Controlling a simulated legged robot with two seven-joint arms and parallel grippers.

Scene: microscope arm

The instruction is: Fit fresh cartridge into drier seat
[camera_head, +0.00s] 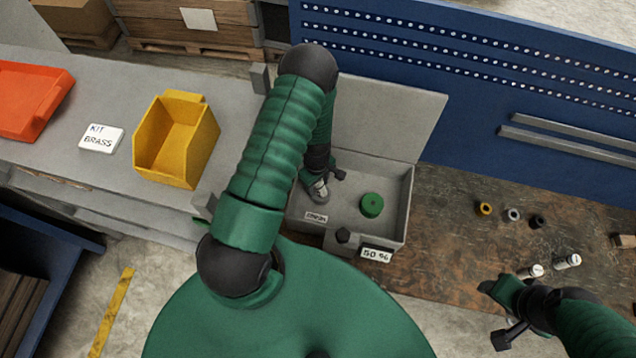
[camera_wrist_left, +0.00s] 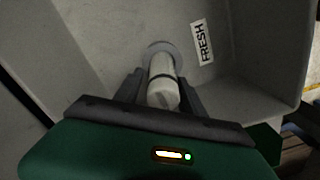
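The fresh cartridge (camera_wrist_left: 162,88), a pale cylinder with a dark band, is between the fingers of my left gripper (camera_wrist_left: 164,92) in the left wrist view. Its far end is at a round grey seat (camera_wrist_left: 152,48) beside a FRESH label (camera_wrist_left: 202,43); whether it is fully down cannot be seen. In the head view my left gripper (camera_head: 317,187) is inside the open grey drier box (camera_head: 408,190), at its left side. The fingers look shut on the cartridge. My right gripper (camera_head: 500,312) is above the bench's front edge, away from the box; its fingers are unclear.
A green disc (camera_head: 371,205) lies in the box; its lid (camera_head: 385,120) stands open behind. Two pale cylinders (camera_head: 532,271) (camera_head: 567,262) and several small rings (camera_head: 513,214) are on the brown bench (camera_head: 450,230). A yellow bin (camera_head: 165,150) stands left.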

